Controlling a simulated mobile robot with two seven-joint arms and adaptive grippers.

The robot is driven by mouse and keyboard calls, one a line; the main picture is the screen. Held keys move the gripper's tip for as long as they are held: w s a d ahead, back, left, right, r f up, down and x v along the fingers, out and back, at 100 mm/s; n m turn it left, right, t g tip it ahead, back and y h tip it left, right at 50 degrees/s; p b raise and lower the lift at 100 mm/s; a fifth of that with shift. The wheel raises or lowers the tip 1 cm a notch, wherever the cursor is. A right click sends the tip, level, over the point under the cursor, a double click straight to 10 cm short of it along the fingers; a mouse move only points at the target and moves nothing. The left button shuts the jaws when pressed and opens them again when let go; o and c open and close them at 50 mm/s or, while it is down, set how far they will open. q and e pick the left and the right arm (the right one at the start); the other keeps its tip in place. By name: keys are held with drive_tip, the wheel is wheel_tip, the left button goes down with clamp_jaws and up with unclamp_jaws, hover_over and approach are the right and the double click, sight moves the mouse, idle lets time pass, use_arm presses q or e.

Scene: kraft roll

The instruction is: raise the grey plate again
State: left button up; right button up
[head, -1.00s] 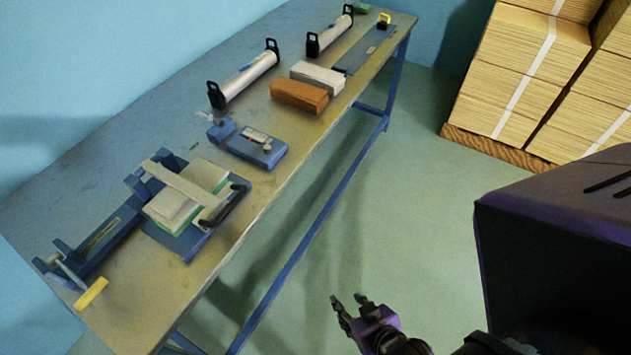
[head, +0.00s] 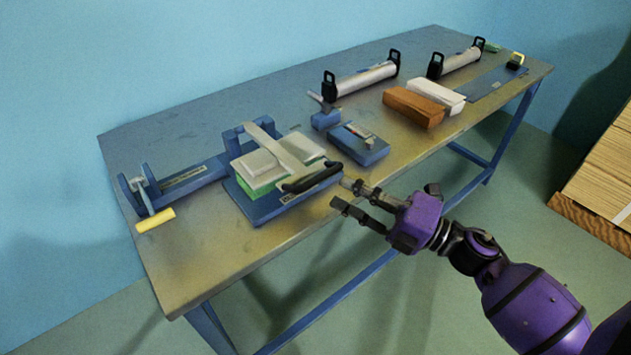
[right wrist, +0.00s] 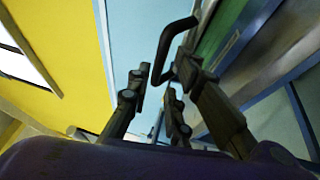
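A blue press-like fixture (head: 268,208) stands near the table's front edge. A pale grey plate (head: 258,164) lies flat on a green-edged block (head: 262,182) in it. A light grey bar (head: 280,146) crosses over the plate and leads to a black handle (head: 312,180) at the front right. My right gripper (head: 343,193) is open and empty, just right of the handle, its fingers pointing at it. In the right wrist view the handle (right wrist: 172,48) shows just past the open fingertips (right wrist: 165,72). I cannot tell if they touch. My left gripper is out of view.
A blue clamp stand (head: 150,195) with a yellow-handled lever is at the left. A blue box (head: 362,145), an orange block (head: 413,106), a white block (head: 440,97) and two rolls (head: 365,80) lie farther right.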

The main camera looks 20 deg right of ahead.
sight(322, 173)
drive_tip(key=p+x, duration=0.1)
drive_tip(key=x, duration=0.4)
drive_tip(key=shift+w+a+r, duration=0.15)
drive_tip(key=shift+w+r, duration=0.05)
drive_tip(key=shift+w, duration=0.05)
drive_tip(key=shift+w+a, duration=0.4)
drive_tip(key=shift+w, duration=0.05)
drive_tip(key=c, duration=0.4)
clamp_jaws()
